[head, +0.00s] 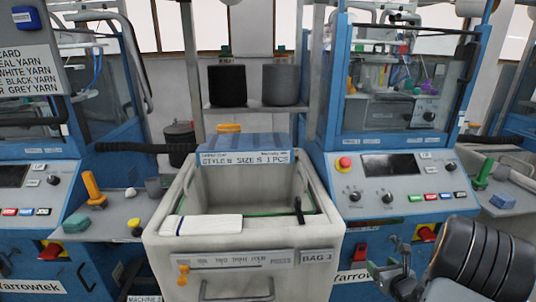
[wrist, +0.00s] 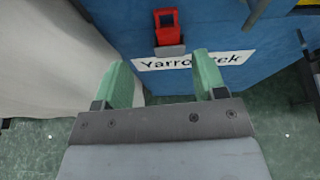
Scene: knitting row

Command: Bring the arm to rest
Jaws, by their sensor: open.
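My gripper shows in the wrist view (wrist: 163,85) with its two green fingers spread apart and nothing between them. Beyond the fingers are a blue machine front with a "Yarrowtek" label (wrist: 190,57) and a red switch (wrist: 168,28). In the head view my arm is folded at the lower right, beside the grey bin, in front of the right machine; the fingers cannot be made out clearly there.
A grey bin (head: 246,262) with a "BAG 3" label stands in the middle, a white folded piece (head: 209,225) on its rim. Blue knitting machines (head: 400,215) stand either side. Black (head: 227,86) and grey (head: 281,85) yarn cones sit on a shelf behind. Green floor (wrist: 40,150) shows below my gripper.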

